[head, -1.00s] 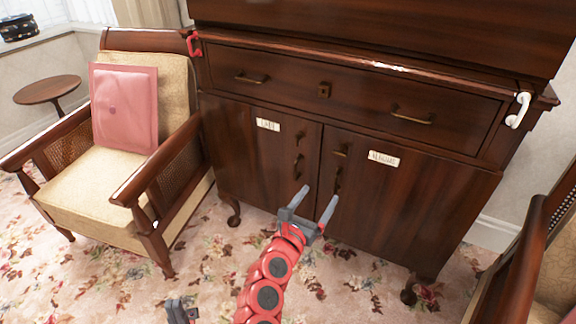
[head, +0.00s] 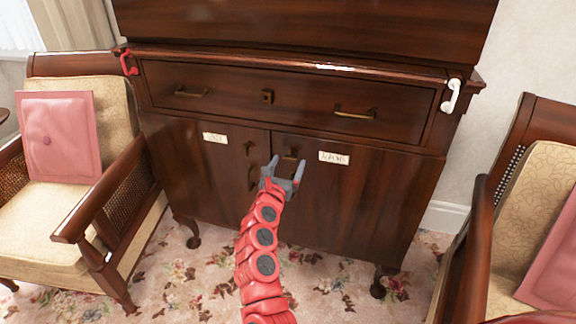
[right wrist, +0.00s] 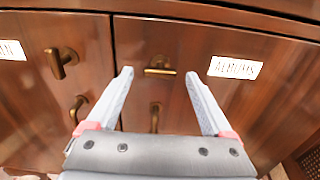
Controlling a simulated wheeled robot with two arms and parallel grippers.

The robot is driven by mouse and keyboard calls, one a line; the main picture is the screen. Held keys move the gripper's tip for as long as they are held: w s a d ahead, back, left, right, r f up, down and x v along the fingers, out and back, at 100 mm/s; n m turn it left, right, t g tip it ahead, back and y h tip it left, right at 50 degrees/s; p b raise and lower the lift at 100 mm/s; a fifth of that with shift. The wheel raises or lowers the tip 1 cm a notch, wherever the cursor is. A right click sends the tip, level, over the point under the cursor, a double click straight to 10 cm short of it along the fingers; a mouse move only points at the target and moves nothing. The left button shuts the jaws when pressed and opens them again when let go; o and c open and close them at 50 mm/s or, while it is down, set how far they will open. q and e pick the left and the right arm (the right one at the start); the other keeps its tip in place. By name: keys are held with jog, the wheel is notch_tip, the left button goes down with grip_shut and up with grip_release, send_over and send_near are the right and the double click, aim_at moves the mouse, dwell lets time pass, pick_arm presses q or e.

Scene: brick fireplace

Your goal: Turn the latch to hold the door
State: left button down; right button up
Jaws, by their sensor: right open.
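A dark wooden cabinet has two lower doors, the left door (head: 205,175) and the right door (head: 345,195). The right door bears a white label reading ALBUMS (right wrist: 235,68). Beside that label, a small brass latch (right wrist: 160,70) lies horizontal near the door's inner edge. A brass handle (right wrist: 155,116) hangs below it. The left door has a similar upper brass piece (right wrist: 62,61), standing more upright, and a handle (right wrist: 78,106) below. My right gripper (head: 285,163) is open and empty in front of the right door. In the right wrist view its fingers (right wrist: 160,82) flank the horizontal latch without visible contact. My left gripper is out of view.
A drawer (head: 300,100) with brass pulls is above the doors. A red hook (head: 128,62) and a white hook (head: 451,96) sit at the cabinet's upper corners. Armchairs stand at left (head: 85,225) and right (head: 540,160). Floral carpet (head: 200,285) lies between.

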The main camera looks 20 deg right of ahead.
jog(key=shift+w+d, duration=0.25)
jog(key=shift+w, duration=0.05)
grip_shut()
dwell(0.3)
